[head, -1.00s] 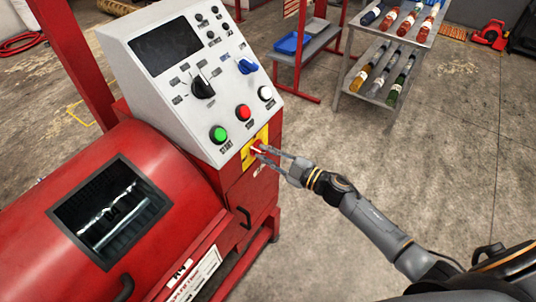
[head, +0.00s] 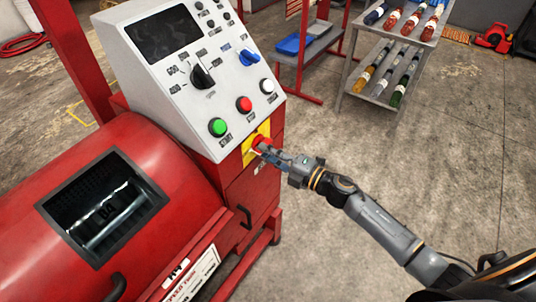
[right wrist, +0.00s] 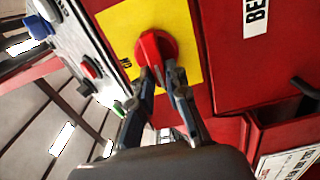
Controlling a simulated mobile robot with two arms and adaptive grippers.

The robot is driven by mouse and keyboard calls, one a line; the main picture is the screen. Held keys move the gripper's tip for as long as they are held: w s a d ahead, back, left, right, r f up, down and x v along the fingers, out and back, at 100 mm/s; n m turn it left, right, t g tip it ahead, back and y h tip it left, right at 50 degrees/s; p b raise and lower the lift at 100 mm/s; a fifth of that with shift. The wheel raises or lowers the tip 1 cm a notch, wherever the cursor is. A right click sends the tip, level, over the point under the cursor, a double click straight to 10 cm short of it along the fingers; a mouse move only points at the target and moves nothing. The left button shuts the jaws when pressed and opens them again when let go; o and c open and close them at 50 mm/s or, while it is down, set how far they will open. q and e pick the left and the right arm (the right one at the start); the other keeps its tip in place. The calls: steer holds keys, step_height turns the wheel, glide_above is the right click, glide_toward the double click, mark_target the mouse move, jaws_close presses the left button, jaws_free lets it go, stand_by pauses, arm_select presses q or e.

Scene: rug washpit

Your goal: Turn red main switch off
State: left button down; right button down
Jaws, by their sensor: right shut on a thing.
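The red main switch (right wrist: 156,50) is a rotary knob on a yellow plate (right wrist: 118,28), on the front of the red machine below the sloped control panel. In the head view the red switch (head: 262,142) shows just beyond my right gripper (head: 266,150). In the right wrist view the two fingers of my right gripper (right wrist: 162,78) are closed around the knob's near end. The knob's handle runs roughly along the line of the fingers there. The fingertips hide part of the knob. My left gripper is in neither view.
The grey control panel (head: 160,75) above carries a green button (head: 218,127), a red button (head: 243,104), a white button (head: 267,86) and black and blue selectors. A black door handle (head: 245,217) is below.

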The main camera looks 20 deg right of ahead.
steer(key=shift+f+n, duration=0.1)
steer(key=shift+n, duration=0.2)
stand_by(0.4)
steer(key=c, duration=1.3)
jaws_free()
steer(key=v, duration=1.2)
